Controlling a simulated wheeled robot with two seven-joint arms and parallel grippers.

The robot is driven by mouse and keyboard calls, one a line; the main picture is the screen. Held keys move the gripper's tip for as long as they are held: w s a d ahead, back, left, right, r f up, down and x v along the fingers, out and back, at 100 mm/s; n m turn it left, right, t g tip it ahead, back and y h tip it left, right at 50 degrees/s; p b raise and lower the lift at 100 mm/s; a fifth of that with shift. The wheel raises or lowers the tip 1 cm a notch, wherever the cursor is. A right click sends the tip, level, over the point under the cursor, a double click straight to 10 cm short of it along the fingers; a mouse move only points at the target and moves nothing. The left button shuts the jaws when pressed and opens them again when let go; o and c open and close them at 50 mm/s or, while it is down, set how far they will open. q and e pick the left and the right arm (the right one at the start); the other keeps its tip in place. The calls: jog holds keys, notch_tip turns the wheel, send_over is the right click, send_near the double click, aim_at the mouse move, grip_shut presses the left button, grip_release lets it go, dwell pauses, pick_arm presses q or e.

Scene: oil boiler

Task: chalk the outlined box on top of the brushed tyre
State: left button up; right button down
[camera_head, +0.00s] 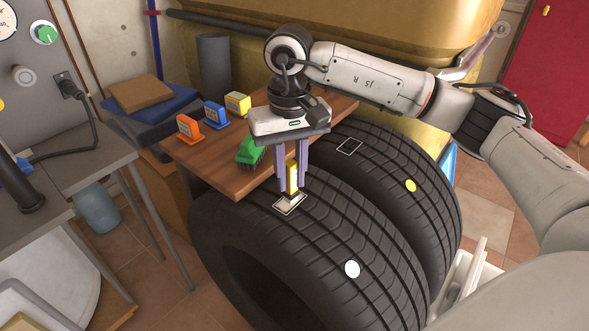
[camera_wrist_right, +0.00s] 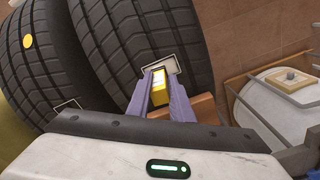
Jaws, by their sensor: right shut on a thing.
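Two black tyres stand side by side. The near tyre (camera_head: 318,237) carries a white dot (camera_head: 352,269) and an outlined box (camera_head: 290,203) with a pale grey-white inside. The far tyre (camera_head: 395,170) carries a yellow dot (camera_head: 411,185) and a dark, empty outlined box (camera_head: 349,146). My right gripper (camera_head: 292,185) points down over the near tyre's box, shut on a yellow stick (camera_head: 292,177), probably the chalk. Its lower end is at or just above the box; contact is unclear. The stick (camera_wrist_right: 162,82) and box (camera_wrist_right: 172,64) also show in the wrist view. My left gripper is not in view.
A wooden table (camera_head: 215,170) behind the near tyre holds orange (camera_head: 189,127), blue (camera_head: 215,116) and yellow (camera_head: 238,103) small items and a green object (camera_head: 250,151). A golden tank (camera_head: 370,25) stands behind. A grey bench (camera_head: 85,160) is at left.

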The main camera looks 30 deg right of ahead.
jog(key=shift+w+d, duration=0.2)
jog(key=shift+d, duration=0.4)
jog(key=shift+w+d, duration=0.2)
jog(key=shift+d, duration=0.35)
jog(key=shift+s+a, duration=0.2)
jog(key=shift+a, duration=0.4)
jog(key=shift+s+a, duration=0.2)
jog(key=shift+a, duration=0.4)
jog(key=shift+w+d+f, duration=0.1)
jog(key=shift+w+d, duration=0.1)
jog(key=shift+d, duration=0.4)
jog(key=shift+w+d, duration=0.2)
jog(key=shift+d, duration=0.35)
jog(key=shift+s+a, duration=0.2)
jog(key=shift+a, duration=0.35)
notch_tip(320, 180, up, 6)
jog(key=p, duration=0.4)
jog(key=shift+r+p, duration=0.5)
jog(key=shift+r, duration=0.15)
